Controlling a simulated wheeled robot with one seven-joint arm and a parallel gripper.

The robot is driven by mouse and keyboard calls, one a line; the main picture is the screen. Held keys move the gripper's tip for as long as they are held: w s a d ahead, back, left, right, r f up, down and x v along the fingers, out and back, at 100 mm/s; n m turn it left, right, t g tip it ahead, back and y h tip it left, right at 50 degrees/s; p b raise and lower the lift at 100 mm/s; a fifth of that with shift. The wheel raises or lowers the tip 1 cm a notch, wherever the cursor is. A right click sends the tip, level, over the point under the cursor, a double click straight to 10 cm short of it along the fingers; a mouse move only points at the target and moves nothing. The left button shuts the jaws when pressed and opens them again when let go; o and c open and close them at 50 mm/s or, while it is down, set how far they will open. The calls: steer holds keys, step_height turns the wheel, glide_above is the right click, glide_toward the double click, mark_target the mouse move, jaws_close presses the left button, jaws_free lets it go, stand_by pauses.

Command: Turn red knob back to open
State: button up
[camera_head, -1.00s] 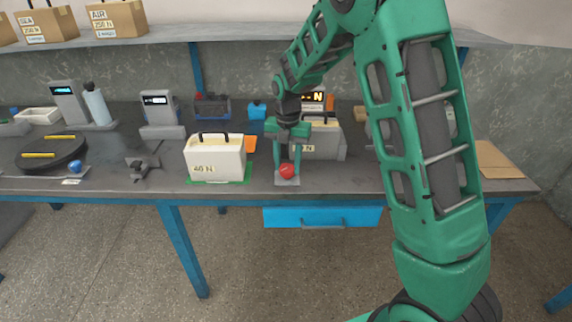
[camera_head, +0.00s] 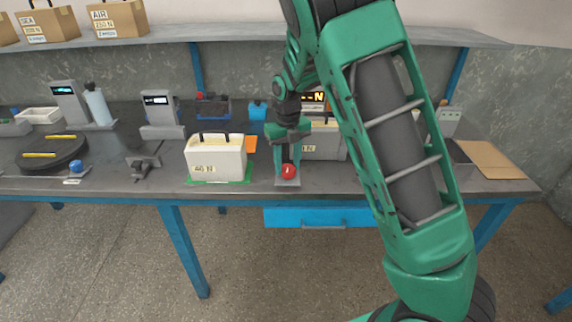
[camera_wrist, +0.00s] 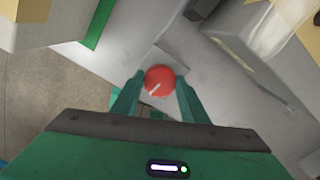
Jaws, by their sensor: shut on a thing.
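The red knob (camera_head: 288,171) sits on a small grey base (camera_head: 287,182) at the front edge of the workbench. It has a white pointer line. In the wrist view the red knob (camera_wrist: 160,80) lies between my two green fingers, and its line points toward the lower left. My gripper (camera_head: 287,162) reaches down over the knob from above. In the wrist view my gripper (camera_wrist: 158,92) is shut on the knob, with one finger at each side.
A white box labelled 40 N (camera_head: 216,160) stands on a green mat left of the knob. A grey device with an orange display (camera_head: 318,98) stands behind my gripper. A blue drawer (camera_head: 323,216) hangs below the bench. Cardboard (camera_head: 488,160) lies at the right.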

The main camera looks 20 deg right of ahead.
mark_target(288, 167)
steer(key=shift+w+n, duration=0.1)
steer(key=shift+n, duration=0.8)
steer(key=o, duration=1.1)
step_height(288, 167, up, 11)
steer(key=shift+f, duration=0.15)
steer(key=shift+d, duration=0.15)
